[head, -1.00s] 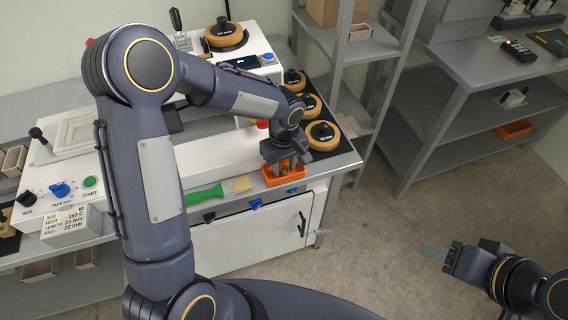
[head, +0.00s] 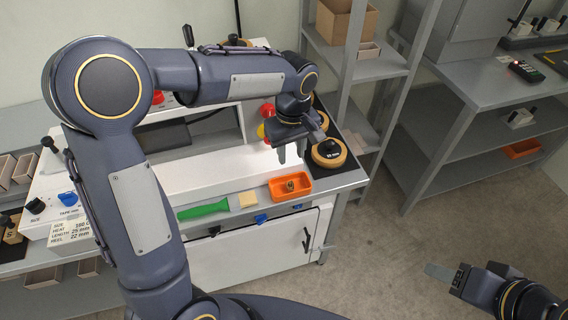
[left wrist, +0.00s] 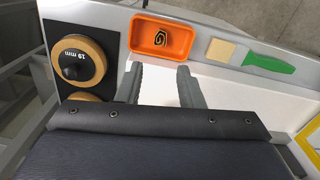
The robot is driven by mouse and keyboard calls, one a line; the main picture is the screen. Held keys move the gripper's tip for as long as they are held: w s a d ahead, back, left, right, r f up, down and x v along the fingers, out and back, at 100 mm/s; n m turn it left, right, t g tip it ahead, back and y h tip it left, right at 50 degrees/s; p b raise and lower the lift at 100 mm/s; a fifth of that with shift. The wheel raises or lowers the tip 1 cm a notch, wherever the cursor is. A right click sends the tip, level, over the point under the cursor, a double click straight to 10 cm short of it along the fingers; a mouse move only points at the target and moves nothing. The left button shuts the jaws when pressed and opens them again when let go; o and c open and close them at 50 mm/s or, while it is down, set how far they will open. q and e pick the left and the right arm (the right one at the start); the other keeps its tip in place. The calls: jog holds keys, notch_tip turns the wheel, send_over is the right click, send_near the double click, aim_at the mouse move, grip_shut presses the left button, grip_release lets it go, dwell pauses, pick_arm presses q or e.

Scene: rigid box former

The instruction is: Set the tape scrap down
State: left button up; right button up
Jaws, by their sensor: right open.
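The tape scrap (head: 291,184), a small brown curled piece, lies in the orange tray (head: 304,190) at the front right of the bench. In the left wrist view the scrap (left wrist: 160,38) is a curl inside the tray (left wrist: 143,46), clear of its walls. My left gripper (head: 291,154) is above and behind the tray, over the white machine. In the left wrist view its two fingers (left wrist: 161,88) are apart with nothing between them. My right gripper (head: 440,272) is open and empty at the lower right, over the floor.
Tape reels, one a wooden ring (head: 329,153), sit on a dark mat at the right. Grey shelving (head: 375,66) stands beyond; the floor between is clear.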

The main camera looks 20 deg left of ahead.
pick_arm(q)
jog(key=s+a+r+m+t+h, duration=0.25)
jog(key=s+a+r, duration=0.35)
jog(key=s, duration=0.4)
jog(key=s+f+m+t, duration=0.1)
jog(key=s+m, duration=0.1)
jog(key=s, duration=0.4)
jog(key=s+a+f+m+t+h, duration=0.1)
jog(key=s+m+t, duration=0.1)
jog(key=s, duration=0.4)
jog(key=shift+s+a, duration=0.15)
jog(key=shift+a, duration=0.1)
